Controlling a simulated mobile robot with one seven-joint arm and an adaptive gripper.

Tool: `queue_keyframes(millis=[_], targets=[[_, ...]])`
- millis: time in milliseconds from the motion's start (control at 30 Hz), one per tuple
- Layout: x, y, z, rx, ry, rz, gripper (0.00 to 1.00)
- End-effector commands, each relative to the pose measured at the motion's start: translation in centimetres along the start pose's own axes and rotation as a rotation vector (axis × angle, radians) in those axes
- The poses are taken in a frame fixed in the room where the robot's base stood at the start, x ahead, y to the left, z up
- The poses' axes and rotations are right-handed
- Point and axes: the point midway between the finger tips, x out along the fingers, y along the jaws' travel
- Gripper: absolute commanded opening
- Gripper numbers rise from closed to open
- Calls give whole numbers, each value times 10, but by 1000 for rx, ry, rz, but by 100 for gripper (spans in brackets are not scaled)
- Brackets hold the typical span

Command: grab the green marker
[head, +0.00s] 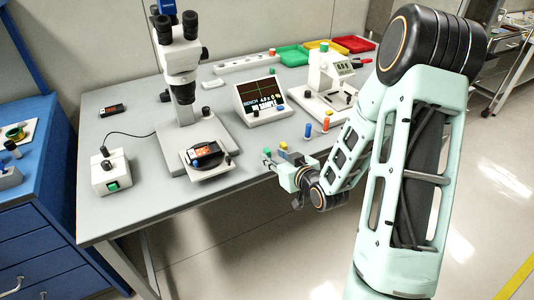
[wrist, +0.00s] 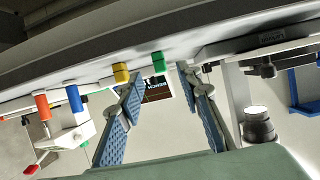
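The green marker (head: 266,151) is a short upright cylinder near the table's front edge. In the wrist view, which looks upside down, the green marker (wrist: 158,58) shows between and just beyond my fingertips. My gripper (wrist: 159,76) is open, with its blue-padded fingers apart and nothing between the pads. In the head view my gripper (head: 282,166) is low at the front edge, close to the green and yellow pieces; its fingers are partly hidden there.
A yellow marker (head: 283,146) stands just right of the green one, with a blue marker (head: 308,130) and an orange marker (head: 326,123) farther right. A microscope (head: 182,75) with a stage is to the left. A display box (head: 261,101) stands behind.

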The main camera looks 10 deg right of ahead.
Motion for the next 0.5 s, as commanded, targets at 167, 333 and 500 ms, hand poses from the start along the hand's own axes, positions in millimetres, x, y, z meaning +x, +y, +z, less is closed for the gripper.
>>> queue_keyframes(millis=[167, 333, 500], targets=[[23, -1, -3, 0, 1, -2, 33], [46, -1, -3, 0, 0, -1, 33], [52, -1, -3, 0, -1, -1, 33]])
